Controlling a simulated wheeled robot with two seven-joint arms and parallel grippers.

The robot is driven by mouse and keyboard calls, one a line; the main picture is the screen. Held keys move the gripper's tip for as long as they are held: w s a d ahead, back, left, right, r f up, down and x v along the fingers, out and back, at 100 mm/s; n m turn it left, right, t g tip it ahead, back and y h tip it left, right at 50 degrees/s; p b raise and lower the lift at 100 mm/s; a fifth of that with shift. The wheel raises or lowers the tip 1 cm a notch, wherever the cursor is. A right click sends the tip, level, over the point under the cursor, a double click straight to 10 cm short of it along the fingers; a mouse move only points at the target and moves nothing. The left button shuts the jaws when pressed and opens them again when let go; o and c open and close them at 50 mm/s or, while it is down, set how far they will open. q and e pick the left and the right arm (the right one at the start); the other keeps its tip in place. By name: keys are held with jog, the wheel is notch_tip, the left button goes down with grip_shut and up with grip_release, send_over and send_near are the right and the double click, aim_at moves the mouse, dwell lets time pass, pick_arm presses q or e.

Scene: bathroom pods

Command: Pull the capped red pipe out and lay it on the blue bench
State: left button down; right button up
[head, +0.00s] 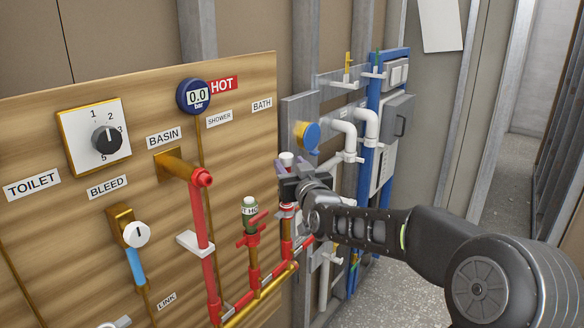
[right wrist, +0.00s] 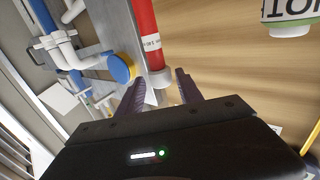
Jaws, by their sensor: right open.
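The capped red pipe (right wrist: 146,32) shows in the right wrist view with a printed white label and a pale cap (right wrist: 160,77) at its near end. In the head view its white cap (head: 287,158) pokes up at my right gripper (head: 290,166), and some red pipe shows below the gripper. My right gripper is open; in the right wrist view its two dark fingers (right wrist: 159,84) stand either side of the capped end. I cannot tell whether they touch it. The gripper hides much of the pipe in the head view. My left gripper and the blue bench are not in view.
Another red pipe (head: 206,240) rises farther left on the wooden panel (head: 60,240). A blue round disc (head: 311,136) and white pipes (head: 368,128) are close behind, right of the gripper.

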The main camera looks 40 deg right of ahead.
jog(key=p+x, duration=0.1)
jog(key=x, duration=0.5)
jog(key=shift+w+d, duration=0.1)
jog(key=shift+w, duration=0.1)
jog(key=shift+c, duration=0.3)
grip_shut()
dwell(0.5)
